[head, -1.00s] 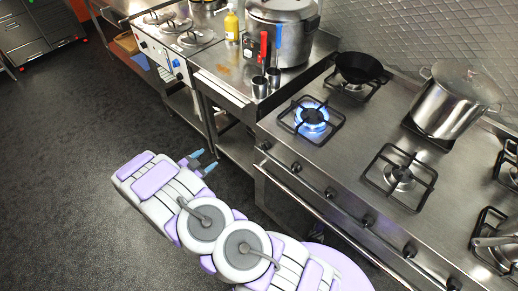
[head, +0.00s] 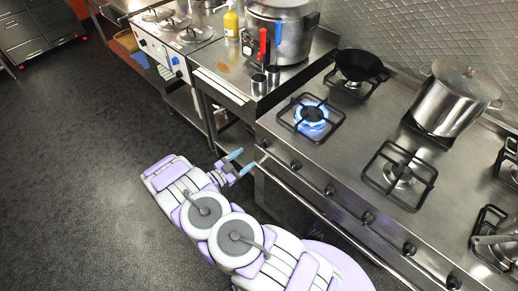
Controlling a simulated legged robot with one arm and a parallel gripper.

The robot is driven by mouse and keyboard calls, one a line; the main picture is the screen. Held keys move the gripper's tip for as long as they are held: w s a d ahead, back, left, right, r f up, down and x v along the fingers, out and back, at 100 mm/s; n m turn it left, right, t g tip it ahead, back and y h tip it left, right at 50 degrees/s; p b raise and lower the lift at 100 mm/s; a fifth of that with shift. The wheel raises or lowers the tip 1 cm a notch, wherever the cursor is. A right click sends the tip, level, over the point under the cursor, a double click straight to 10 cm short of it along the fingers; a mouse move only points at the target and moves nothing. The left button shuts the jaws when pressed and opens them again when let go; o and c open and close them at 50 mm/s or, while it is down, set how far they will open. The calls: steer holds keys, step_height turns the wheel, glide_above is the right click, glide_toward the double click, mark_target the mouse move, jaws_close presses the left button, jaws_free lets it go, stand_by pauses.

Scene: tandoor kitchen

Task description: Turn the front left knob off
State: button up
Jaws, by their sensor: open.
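The stove (head: 340,150) has a row of dark knobs along its front edge. The leftmost knob (head: 264,144) is at the stove's left front corner, and its pointer direction is too small to tell. The front left burner (head: 311,117) burns with a blue flame. My gripper (head: 242,162) is open and empty, with its two blue fingertips apart. It is just left of the leftmost knob in the picture and does not visibly touch it.
A second knob (head: 295,166) sits to the right of the first. A long handle bar (head: 310,207) runs below the knobs. A steel counter (head: 225,85) with a large cooker (head: 283,30) stands left of the stove. A black pan (head: 358,68) and a steel pot (head: 450,100) sit at the back. Dark floor is clear at left.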

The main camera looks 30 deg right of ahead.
mark_target(265, 144)
steer(key=b+x, duration=0.1)
steer(key=x, duration=0.7)
steer(key=shift+w+d, duration=0.15)
steer(key=shift+d, duration=0.15)
steer(key=c, duration=1)
